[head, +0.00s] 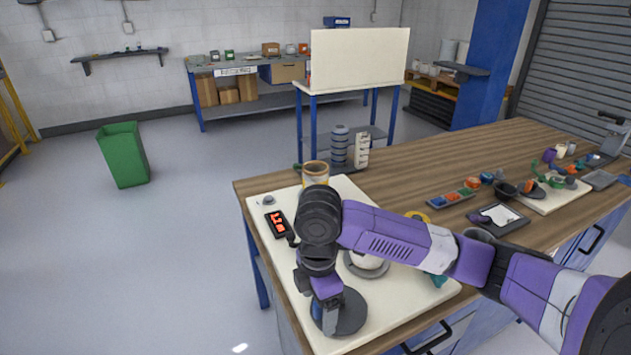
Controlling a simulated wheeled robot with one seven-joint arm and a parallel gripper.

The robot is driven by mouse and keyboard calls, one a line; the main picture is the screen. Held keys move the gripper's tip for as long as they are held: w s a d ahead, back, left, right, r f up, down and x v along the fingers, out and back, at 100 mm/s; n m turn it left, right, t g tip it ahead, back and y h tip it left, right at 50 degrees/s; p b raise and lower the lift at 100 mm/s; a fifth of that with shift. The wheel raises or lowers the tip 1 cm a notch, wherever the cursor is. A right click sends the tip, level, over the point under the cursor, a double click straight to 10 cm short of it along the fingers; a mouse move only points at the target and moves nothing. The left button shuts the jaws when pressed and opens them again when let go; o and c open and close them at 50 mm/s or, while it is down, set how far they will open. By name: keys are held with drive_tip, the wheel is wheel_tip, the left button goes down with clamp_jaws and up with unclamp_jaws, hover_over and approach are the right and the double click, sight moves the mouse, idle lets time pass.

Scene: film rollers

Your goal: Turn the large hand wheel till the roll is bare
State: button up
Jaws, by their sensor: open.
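A dark grey round disc (352,312), which looks like the large hand wheel, lies at the near end of a white board (385,318) on the wooden bench. My gripper (328,325) points down over the left part of this disc. It is open; whether its fingers touch the disc or a knob on it is hidden. A tan roll with a brown rim (315,172) stands at the board's far end, partly behind my arm. A white rounded piece on a grey disc (367,264) is partly covered by my arm.
A black box with red digits (277,222) sits on the board's left. To the right on the bench (415,180) are a tray of coloured parts (451,198), a dark clipboard (497,218) and several small items. A green bin (124,155) stands on the open floor.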

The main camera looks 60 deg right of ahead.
drive_tip(key=shift+r+p, duration=2.45)
drive_tip(key=shift+r, duration=0.85)
